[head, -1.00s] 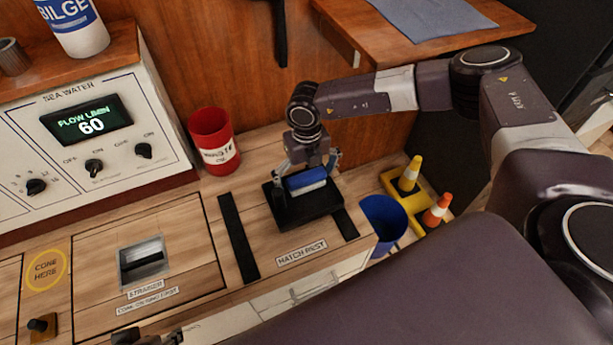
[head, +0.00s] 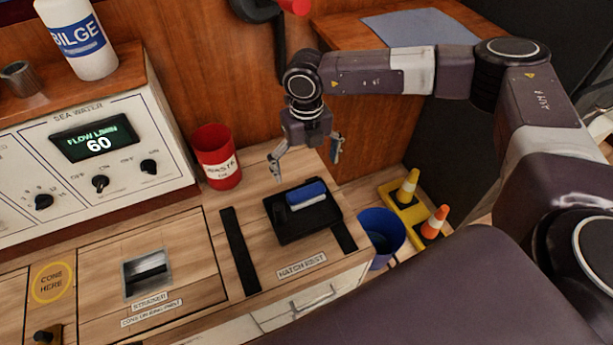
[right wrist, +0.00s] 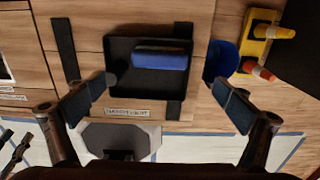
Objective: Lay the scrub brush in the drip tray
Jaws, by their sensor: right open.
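The scrub brush (head: 306,192), with a blue back and a pale underside, lies in the black drip tray (head: 290,232) on the counter, towards the tray's far side. In the right wrist view the brush (right wrist: 160,58) lies lengthwise inside the tray (right wrist: 121,88), clear of both fingers. My right gripper (head: 307,168) is open and empty above the tray; its spread fingers also show in the right wrist view (right wrist: 158,98).
A red bin (head: 217,160) stands left of the tray. A blue bucket (head: 381,238) and a yellow tray with cones (head: 406,190) are to the right. Black strips (head: 238,250) cross the counter. The strainer hatch (head: 147,270) lies left.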

